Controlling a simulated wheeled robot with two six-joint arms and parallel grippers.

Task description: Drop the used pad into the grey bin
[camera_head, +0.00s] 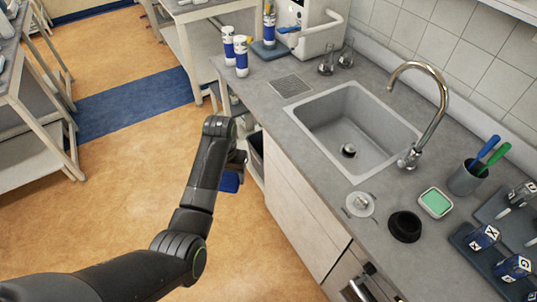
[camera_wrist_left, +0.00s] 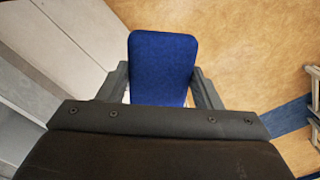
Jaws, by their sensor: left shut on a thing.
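The used pad is a blue rounded rectangle (camera_wrist_left: 162,65) held between the two fingers of my left gripper (camera_wrist_left: 161,85). In the head view, the blue pad (camera_head: 229,182) shows below my left gripper (camera_head: 237,165), over the floor beside the counter's left side. The gripper is partly hidden by its own arm. A dark-grey, open-topped container (camera_head: 256,146), probably the grey bin, shows just right of the gripper, at the cabinet side. Most of it is hidden by the counter and my arm. My right gripper is not in view.
The counter (camera_head: 285,122) with a sink (camera_head: 352,125) and tap (camera_head: 430,110) runs along the right. A green sponge in a dish (camera_head: 436,202) and a black round object (camera_head: 405,227) stand on it. Open floor (camera_head: 120,175) lies to the left.

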